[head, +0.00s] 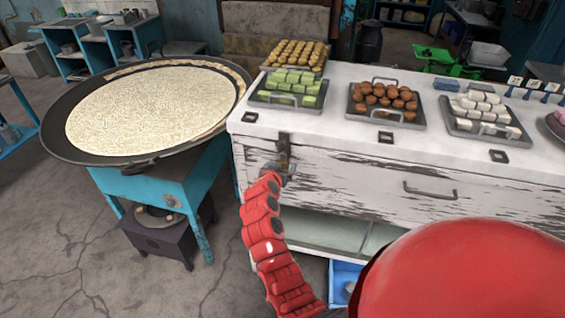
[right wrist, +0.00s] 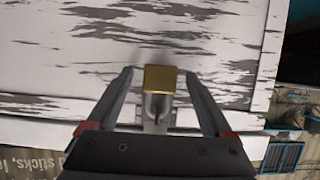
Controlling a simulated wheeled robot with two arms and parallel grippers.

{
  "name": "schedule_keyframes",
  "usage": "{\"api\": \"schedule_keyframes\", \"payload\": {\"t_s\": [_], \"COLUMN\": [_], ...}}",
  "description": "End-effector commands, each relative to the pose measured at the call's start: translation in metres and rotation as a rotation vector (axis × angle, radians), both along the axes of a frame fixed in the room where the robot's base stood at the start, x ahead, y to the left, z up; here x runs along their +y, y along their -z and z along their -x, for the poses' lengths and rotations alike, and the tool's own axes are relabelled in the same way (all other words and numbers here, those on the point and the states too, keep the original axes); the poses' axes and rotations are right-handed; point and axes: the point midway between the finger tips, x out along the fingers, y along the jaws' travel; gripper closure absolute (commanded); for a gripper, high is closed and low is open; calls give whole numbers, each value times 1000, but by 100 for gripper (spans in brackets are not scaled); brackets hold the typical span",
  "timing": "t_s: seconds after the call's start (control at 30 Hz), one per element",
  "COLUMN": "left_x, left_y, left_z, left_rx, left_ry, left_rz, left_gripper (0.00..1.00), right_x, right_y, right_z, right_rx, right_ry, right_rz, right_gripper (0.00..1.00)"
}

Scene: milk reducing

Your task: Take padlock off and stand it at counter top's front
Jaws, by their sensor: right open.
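A brass-coloured padlock (right wrist: 160,79) shows in the right wrist view, with grey metal, its shackle or the hasp, just below it in the picture. My right gripper (right wrist: 159,76) is open, with one finger on each side of the padlock and a gap on both sides. The padlock cannot be made out there. The white counter top (head: 330,110) is the chest's upper surface. My left gripper is not in view.
Trays of sweets, including green (head: 290,88) and brown (head: 386,100) ones, stand on the counter top. Its front strip is mostly bare between small dark metal plates (head: 386,137). A large round pan (head: 150,108) on a blue stand is at the left.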

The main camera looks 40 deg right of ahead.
Motion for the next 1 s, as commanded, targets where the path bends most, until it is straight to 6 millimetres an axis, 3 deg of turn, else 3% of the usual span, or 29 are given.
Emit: {"api": "schedule_keyframes", "payload": {"t_s": [0.1, 0.57, 1.0], "left_x": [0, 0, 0], "left_y": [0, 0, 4], "left_z": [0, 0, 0], "left_rx": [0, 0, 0], "left_ry": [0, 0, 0], "left_rz": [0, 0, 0], "left_gripper": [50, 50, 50], "right_x": [0, 0, 0], "right_y": [0, 0, -4], "right_z": [0, 0, 0], "right_rx": [0, -1, -3], "right_ry": [0, -1, -1], "right_rz": [0, 1, 1], "right_gripper": [15, 98, 100]}}
